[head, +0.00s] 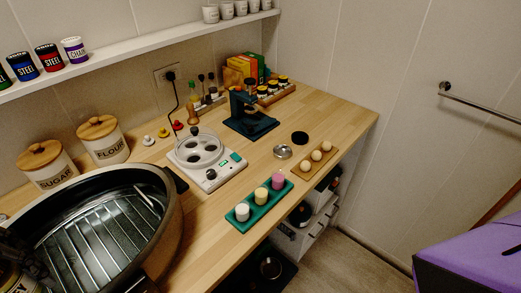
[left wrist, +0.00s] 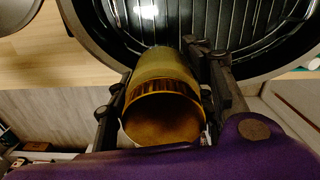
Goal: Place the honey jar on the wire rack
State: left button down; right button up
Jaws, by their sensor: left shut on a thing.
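The honey jar (left wrist: 163,112) is amber with a golden ribbed lid. In the left wrist view it sits between the fingers of my left gripper (left wrist: 165,95), which is shut on it. In the head view the left gripper (head: 22,258) is dark and partly cut off at the lower left, at the pan's near-left rim; a bit of the jar (head: 10,280) shows below it. The wire rack (head: 105,235) lies inside a large dark oval roasting pan (head: 172,228). It also shows beyond the jar in the left wrist view (left wrist: 245,25). I cannot tell the jar's height above the rack. My right gripper is out of view.
Sugar (head: 45,165) and flour (head: 103,140) canisters stand behind the pan. A white appliance with a round top (head: 207,160) stands to its right. A green tray (head: 262,205) holds three small jars. The rack's visible surface is bare.

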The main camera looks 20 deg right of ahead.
pick_arm(q)
jog(key=b, duration=0.1)
send_near(93, 254)
jog(key=s+a+r, duration=0.1)
jog(key=s+r, duration=0.1)
jog(key=s, duration=0.2)
jog(key=w+f, duration=0.2)
jog(key=f, duration=0.1)
jog(key=shift+w+d+f+b, duration=0.1)
jog(key=shift+w+d+b, duration=0.25)
jog(key=shift+w+d+f, duration=0.15)
jog(key=shift+w+f, duration=0.35)
jog(key=shift+f, duration=0.15)
jog(key=shift+w+f, duration=0.15)
jog(key=shift+f, duration=1.45)
jog(key=c, duration=1.3)
grip_release()
jog(key=shift+f, duration=0.2)
jog(key=o, duration=0.5)
jog(key=shift+c, duration=0.2)
